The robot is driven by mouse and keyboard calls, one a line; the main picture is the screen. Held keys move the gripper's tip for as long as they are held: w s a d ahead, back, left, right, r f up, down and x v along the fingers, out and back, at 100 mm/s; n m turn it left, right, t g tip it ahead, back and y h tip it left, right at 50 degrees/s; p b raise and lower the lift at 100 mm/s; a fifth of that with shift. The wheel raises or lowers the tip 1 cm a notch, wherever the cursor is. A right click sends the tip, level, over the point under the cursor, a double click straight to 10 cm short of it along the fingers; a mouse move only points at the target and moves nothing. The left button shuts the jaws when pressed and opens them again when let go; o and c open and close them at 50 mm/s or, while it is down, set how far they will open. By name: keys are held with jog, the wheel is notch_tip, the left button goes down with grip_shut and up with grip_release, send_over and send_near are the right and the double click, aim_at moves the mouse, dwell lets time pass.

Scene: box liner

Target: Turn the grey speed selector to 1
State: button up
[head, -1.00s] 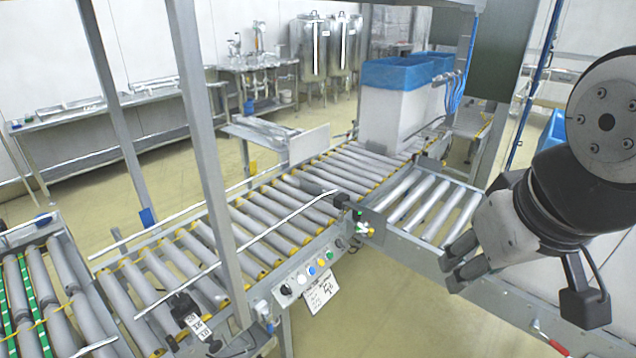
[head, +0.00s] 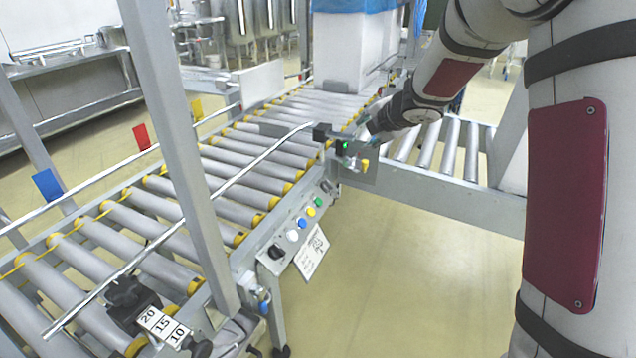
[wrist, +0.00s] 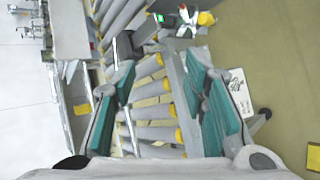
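A control panel (head: 298,225) on the conveyor's side rail carries a row of controls in the head view. A small dark-grey knob (head: 326,186) at its far end looks like the speed selector; its setting is too small to read. A black knob (head: 276,251) sits at the near end, with white, blue, yellow and green buttons between. My gripper (head: 370,130) is above and right of the panel's far end, apart from it. In the wrist view my gripper (wrist: 160,72) is open and empty. Its right finger covers most of the panel there.
A bracket with a yellow-tipped part (head: 366,164) and green light stands close below my gripper. A steel post (head: 185,150) and a guide bar (head: 215,195) cross the roller conveyor. A white label (head: 311,250) hangs below the panel. Open floor lies in front.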

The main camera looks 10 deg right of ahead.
aim_at(330, 183)
notch_tip(330, 183, down, 13)
jog(key=w+a+n+g+y+b, duration=0.2)
jog(key=a+n+b, duration=0.1)
jog(key=n, duration=0.2)
jog(key=b+x, duration=0.4)
jog(key=x, duration=0.8)
jog(key=shift+w+a+f, duration=0.1)
jog(key=shift+w, duration=0.2)
jog(key=c, duration=0.9)
